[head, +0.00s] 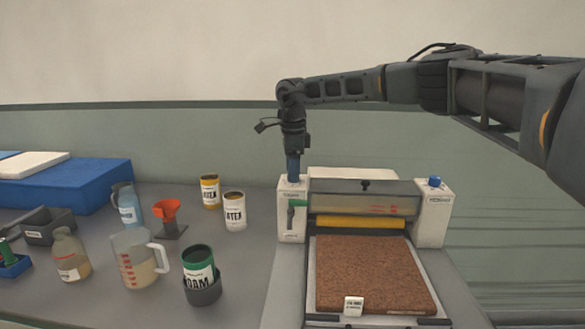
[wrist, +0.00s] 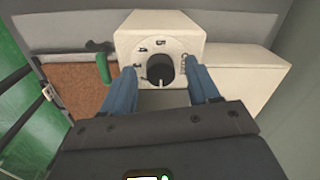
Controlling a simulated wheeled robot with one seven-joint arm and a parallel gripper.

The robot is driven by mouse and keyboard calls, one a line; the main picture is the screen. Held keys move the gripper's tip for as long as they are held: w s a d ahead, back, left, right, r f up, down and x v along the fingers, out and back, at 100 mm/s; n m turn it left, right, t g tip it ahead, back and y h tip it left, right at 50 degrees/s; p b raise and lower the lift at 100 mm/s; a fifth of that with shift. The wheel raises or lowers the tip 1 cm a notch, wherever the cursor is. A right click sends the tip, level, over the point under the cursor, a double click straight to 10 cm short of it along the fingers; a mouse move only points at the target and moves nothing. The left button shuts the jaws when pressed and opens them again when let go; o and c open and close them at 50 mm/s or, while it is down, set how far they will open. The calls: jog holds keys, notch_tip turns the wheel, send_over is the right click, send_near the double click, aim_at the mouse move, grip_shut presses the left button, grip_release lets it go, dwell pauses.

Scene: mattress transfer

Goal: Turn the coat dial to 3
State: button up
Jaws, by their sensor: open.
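The coat dial (wrist: 160,67) shows in the wrist view as a dark round knob on top of a white housing (wrist: 135,42), with small numbers around it. A few digits can be made out, but I cannot tell which number the knob points to. My gripper (wrist: 164,74) is open, with one blue finger on each side of the knob. I cannot tell whether the fingers touch it. In the head view my gripper (head: 293,168) points straight down over the machine's left white housing (head: 291,222) and hides the dial.
A green lever (head: 290,217) is on that housing's front. A yellow roller (head: 360,222) and a brown mat (head: 370,270) lie to its right. A blue knob (head: 435,182) tops the right housing. Cans, a measuring jug (head: 135,262) and a red funnel (head: 167,213) stand left.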

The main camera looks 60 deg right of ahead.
jog(key=shift+f, duration=0.2)
jog(key=c, duration=1)
jog(key=shift+c, duration=0.2)
